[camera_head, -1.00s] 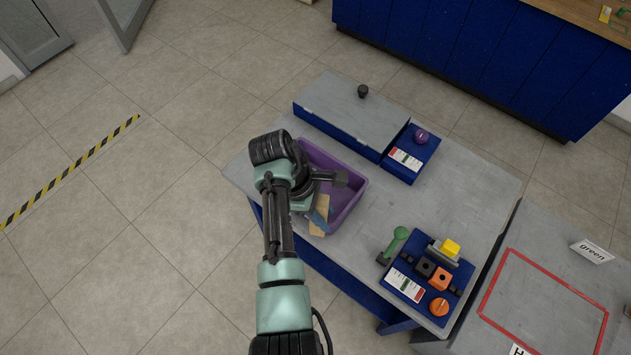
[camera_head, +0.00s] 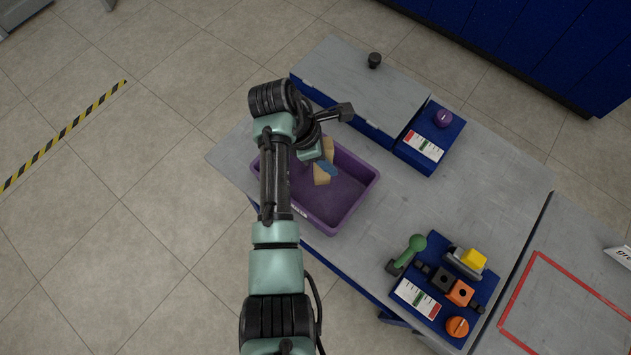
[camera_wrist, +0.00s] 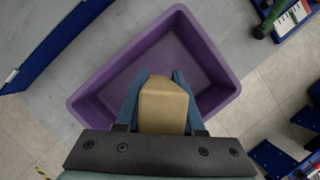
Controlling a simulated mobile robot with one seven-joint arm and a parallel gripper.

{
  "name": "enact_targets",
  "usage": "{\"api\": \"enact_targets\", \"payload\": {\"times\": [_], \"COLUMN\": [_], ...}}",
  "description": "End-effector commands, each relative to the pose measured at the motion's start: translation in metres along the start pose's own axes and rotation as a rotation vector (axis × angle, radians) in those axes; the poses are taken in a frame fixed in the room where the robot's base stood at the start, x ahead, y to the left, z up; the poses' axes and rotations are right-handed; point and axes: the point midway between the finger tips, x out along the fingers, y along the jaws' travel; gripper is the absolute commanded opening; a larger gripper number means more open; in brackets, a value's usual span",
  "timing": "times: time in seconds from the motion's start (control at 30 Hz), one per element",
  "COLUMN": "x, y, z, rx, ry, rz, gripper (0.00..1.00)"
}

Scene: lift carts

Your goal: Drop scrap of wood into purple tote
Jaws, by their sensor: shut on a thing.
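The purple tote (camera_head: 361,184) stands on the grey workbench, and its inside and rim show in the wrist view (camera_wrist: 112,71). The scrap of wood (camera_head: 321,176) is a tan block. In the wrist view the wood (camera_wrist: 163,105) sits between the two blue fingers of my gripper (camera_wrist: 159,80). My gripper (camera_head: 325,168) is shut on the wood and holds it over the tote's opening. I cannot tell how high above the tote floor it is. The arm hides the tote's left part in the head view.
A blue cabinet with a grey top (camera_head: 355,75) stands behind the tote. A blue box with a purple knob (camera_head: 443,118) is beside it. Bare bench lies between.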

Motion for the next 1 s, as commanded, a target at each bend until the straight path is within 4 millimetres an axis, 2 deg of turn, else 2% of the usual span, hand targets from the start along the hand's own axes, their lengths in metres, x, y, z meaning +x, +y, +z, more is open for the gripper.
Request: {"api": "enact_targets", "payload": {"times": [0.03,0.23,0.63,0.67,0.7,0.83,1.0], "x": [0.012,0.028,0.030,0.030,0.030,0.030,0.031], "y": [0.000,0.000,0.000,0.000,0.000,0.000,0.000], "z": [-0.005,-0.012,-0.013,-0.013,-0.013,-0.013,-0.013], "rx": [0.000,0.001,0.001,0.001,0.001,0.001,0.001], "ry": [0.000,0.001,0.000,0.001,0.000,0.001,0.001], "rz": [0.001,0.002,0.001,0.001,0.001,0.001,0.000], "gripper": [0.00,0.00,0.00,0.41,0.48,0.71,0.72]}}
